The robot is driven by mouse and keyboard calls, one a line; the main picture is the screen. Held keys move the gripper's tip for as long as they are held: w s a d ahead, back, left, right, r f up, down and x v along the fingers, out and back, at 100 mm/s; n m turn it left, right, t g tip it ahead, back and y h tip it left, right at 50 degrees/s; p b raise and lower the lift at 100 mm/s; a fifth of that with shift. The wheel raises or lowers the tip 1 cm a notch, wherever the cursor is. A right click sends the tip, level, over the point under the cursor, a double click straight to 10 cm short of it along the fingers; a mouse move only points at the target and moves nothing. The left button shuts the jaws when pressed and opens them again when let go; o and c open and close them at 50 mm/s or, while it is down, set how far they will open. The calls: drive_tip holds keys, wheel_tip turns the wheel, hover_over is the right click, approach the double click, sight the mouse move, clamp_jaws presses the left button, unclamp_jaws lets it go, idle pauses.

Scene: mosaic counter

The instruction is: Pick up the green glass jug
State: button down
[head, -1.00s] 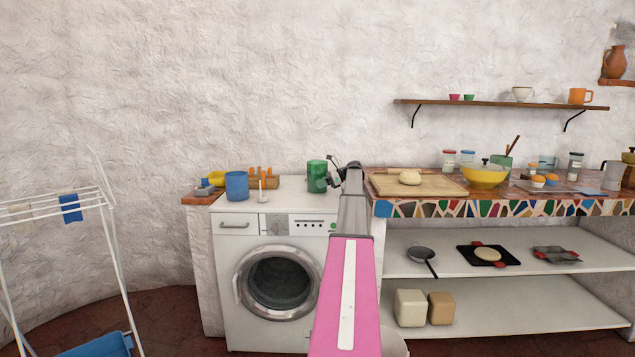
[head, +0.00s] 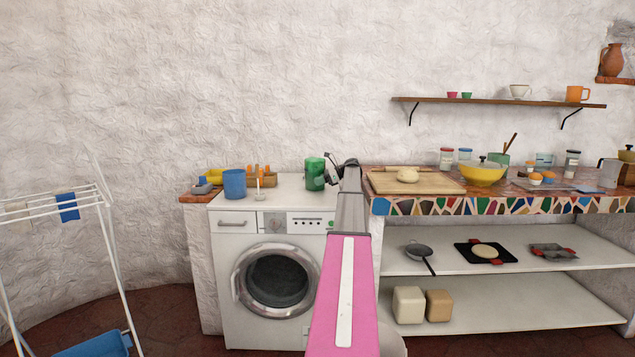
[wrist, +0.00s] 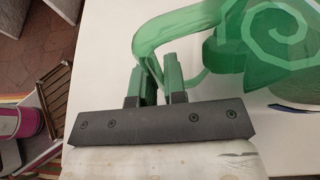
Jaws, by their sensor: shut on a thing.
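The green glass jug (head: 314,174) is on the right part of the washing machine's white top, near the mosaic counter. In the wrist view the jug (wrist: 275,45) fills the upper right, with a pale spiral on its side and a curved handle reaching left. My gripper (head: 334,172) is at the jug's right side in the head view. In the wrist view my gripper (wrist: 157,80) is shut on the jug's handle, with the fingers around its lower part. I cannot tell whether the jug's base touches the machine's top.
The washing machine (head: 275,222) also bears a blue container (head: 235,184) and a candle holder (head: 259,185) to the left. The mosaic counter (head: 480,205) is close on the right, with a dough board (head: 415,188). A drying rack (head: 60,205) stands far left.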

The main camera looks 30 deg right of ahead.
sight(319, 172)
drive_tip(key=shift+r, duration=0.75)
wheel_tip(319, 172, up, 3)
drive_tip(key=shift+f, duration=0.1)
drive_tip(key=w+a+r, duration=0.3)
drive_tip(key=a+r, duration=0.3)
drive_tip(key=a, duration=0.5)
drive_tip(key=shift+r, duration=0.4)
drive_tip(key=shift+a, duration=0.15)
